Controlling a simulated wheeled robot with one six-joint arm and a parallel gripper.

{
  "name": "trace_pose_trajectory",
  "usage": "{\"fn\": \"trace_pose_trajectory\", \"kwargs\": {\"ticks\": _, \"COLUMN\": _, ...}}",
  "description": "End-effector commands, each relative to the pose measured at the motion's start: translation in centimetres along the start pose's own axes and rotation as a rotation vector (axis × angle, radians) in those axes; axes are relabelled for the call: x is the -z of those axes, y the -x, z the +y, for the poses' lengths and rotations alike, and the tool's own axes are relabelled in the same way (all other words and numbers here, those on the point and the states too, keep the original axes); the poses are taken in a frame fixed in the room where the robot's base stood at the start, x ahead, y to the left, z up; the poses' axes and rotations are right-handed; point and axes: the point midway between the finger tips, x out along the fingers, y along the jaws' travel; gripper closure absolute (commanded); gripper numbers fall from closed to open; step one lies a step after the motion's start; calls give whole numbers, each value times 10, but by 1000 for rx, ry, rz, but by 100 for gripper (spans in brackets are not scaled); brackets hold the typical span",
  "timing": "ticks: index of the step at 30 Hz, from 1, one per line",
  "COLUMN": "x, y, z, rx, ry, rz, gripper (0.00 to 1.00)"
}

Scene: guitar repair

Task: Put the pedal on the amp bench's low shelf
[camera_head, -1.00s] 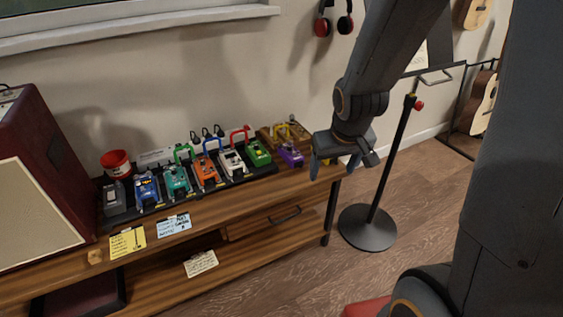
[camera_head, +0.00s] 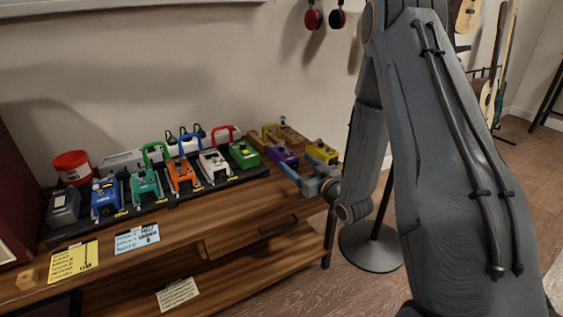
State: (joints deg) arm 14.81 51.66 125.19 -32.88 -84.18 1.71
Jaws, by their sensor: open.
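Several pedals stand on the amp bench (camera_head: 215,213). A purple pedal (camera_head: 285,157) and a yellow pedal (camera_head: 322,153) are at the bench's right end, off the black pedalboard. My gripper (camera_head: 300,174) is open at that end, with its fingers pointing left, just in front of these two pedals. No pedal is visibly held; whether a finger touches the purple one I cannot tell. Which pedal is meant the frames do not tell.
Blue, teal, orange, white and green pedals line the black pedalboard (camera_head: 130,210), with a grey one at its left end. A red tub (camera_head: 72,166) stands behind. A drawer (camera_head: 255,238) hangs under the bench top. A stand base (camera_head: 370,248) is on the floor at right.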

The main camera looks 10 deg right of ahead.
Motion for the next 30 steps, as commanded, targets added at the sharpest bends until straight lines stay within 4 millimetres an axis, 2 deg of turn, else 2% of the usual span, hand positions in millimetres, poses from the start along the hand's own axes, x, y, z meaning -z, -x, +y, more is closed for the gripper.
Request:
{"fn": "trace_pose_trajectory", "kwargs": {"ticks": 6, "x": 0, "y": -22, "z": -1, "rx": 3, "ry": 1, "rz": 9, "gripper": 30}}
{"fn": "trace_pose_trajectory", "kwargs": {"ticks": 11, "x": 0, "y": -32, "z": -2, "rx": 3, "ry": 1, "rz": 7, "gripper": 30}}
{"fn": "trace_pose_trajectory", "kwargs": {"ticks": 21, "x": 0, "y": -75, "z": -4, "rx": 3, "ry": 1, "rz": 7, "gripper": 30}}
{"fn": "trace_pose_trajectory", "kwargs": {"ticks": 28, "x": 0, "y": -77, "z": -4, "rx": 1, "ry": 0, "rz": 5, "gripper": 30}}
{"fn": "trace_pose_trajectory", "kwargs": {"ticks": 30, "x": 0, "y": -77, "z": -4, "rx": 1, "ry": 0, "rz": 5, "gripper": 42}}
